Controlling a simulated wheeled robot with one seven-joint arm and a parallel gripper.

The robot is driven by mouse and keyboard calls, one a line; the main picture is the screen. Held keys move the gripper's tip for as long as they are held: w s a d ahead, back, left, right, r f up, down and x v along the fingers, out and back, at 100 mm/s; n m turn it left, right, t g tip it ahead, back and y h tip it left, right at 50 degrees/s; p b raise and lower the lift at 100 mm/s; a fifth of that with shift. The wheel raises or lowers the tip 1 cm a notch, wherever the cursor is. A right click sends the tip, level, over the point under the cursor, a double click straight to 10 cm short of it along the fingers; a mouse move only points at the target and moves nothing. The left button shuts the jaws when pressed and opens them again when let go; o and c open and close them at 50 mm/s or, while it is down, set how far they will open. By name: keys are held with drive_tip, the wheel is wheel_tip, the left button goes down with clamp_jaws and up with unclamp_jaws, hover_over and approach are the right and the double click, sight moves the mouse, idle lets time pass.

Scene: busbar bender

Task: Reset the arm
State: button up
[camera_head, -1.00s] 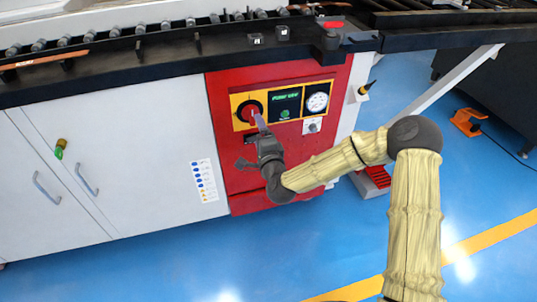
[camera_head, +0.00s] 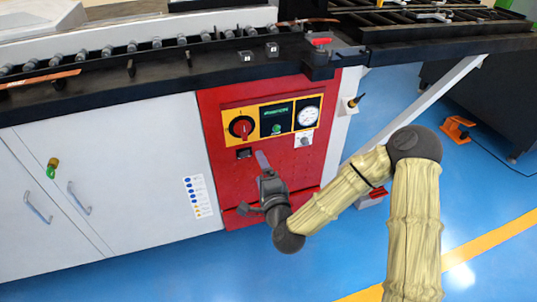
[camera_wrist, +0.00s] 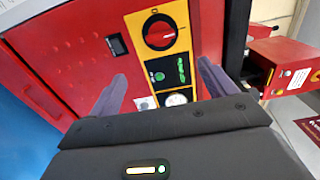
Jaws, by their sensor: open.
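My gripper (camera_head: 262,160) is in front of the red panel (camera_head: 225,185) of the bender, below the yellow control plate (camera_head: 230,114). In the wrist view my gripper (camera_wrist: 158,88) shows its two grey fingers spread wide apart with nothing between them. The red rotary knob (camera_head: 242,128) on the plate stands clear of the fingers; it also shows in the wrist view (camera_wrist: 159,33). A lit green display (camera_head: 276,113) and a round gauge (camera_head: 307,116) sit to the right of the knob. My arm reaches in from the right.
White cabinet doors (camera_head: 110,165) with handles stand on the left. A black bench edge (camera_head: 120,92) with a row of rollers runs above. An orange object (camera_head: 457,129) lies on the blue floor at the right. The floor in front is clear.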

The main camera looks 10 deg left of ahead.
drive_tip(key=s+d+f+n+g+h, duration=0.2)
drive_tip(key=d+f+n+g+h, duration=0.25)
drive_tip(key=d+n+g, duration=0.55)
drive_tip(key=s+d+r+n+g+h, duration=0.1)
drive_tip(key=s+d+r+h, duration=0.15)
drive_tip(key=s+d, duration=0.6)
drive_tip(key=s+d+r+n+g+h, duration=0.15)
drive_tip(key=s+d+r, duration=0.3)
drive_tip(key=d, duration=0.75)
wheel_tip(320, 180, up, 29)
drive_tip(key=p, duration=3)
drive_tip(key=shift+m+h+p, duration=0.3)
drive_tip(key=shift+m+h, duration=0.05)
